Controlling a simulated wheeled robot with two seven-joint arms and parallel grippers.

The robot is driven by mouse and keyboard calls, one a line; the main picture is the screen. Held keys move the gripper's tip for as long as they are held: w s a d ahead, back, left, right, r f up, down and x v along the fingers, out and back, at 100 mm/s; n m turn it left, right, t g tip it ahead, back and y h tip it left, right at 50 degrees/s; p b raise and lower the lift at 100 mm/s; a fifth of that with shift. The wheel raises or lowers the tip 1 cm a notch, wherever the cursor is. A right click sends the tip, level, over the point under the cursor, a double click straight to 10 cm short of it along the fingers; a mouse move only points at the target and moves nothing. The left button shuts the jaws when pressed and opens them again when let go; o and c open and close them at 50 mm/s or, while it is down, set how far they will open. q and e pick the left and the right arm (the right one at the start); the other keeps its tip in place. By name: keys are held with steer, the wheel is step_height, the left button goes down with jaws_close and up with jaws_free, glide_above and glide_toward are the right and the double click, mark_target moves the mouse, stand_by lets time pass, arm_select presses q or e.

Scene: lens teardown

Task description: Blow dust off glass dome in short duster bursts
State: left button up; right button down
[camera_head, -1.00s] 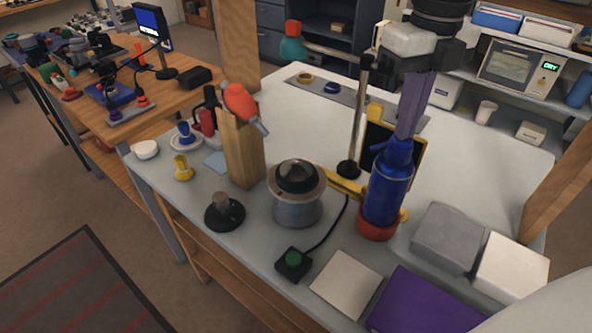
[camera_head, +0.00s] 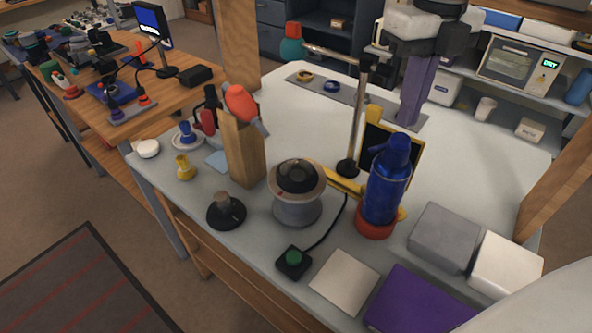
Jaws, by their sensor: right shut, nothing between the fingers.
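A dark glossy dome (camera_head: 298,175), which looks like the glass dome, sits on a round grey metal housing (camera_head: 297,212) near the middle of the bench. Dust on it is too small to tell. A blue can (camera_head: 388,186) with a blue top, which looks like the duster, stands upright in a red ring base (camera_head: 375,224) to the right of the dome. My right gripper (camera_head: 412,121) has purple fingers pointing down, shut and empty. It is above and a little right of the can's top, apart from it. My left gripper is not in view.
A metal post (camera_head: 357,120) and a black panel with a yellow frame (camera_head: 414,155) stand behind the can. A wooden block (camera_head: 243,152) holds red-handled tools at left. A green button box (camera_head: 293,262) is in front; grey (camera_head: 443,238) and white boxes are at right.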

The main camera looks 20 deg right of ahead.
step_height(320, 180, up, 5)
steer(key=p, duration=0.3)
steer(key=shift+f, duration=0.1)
stand_by(0.6)
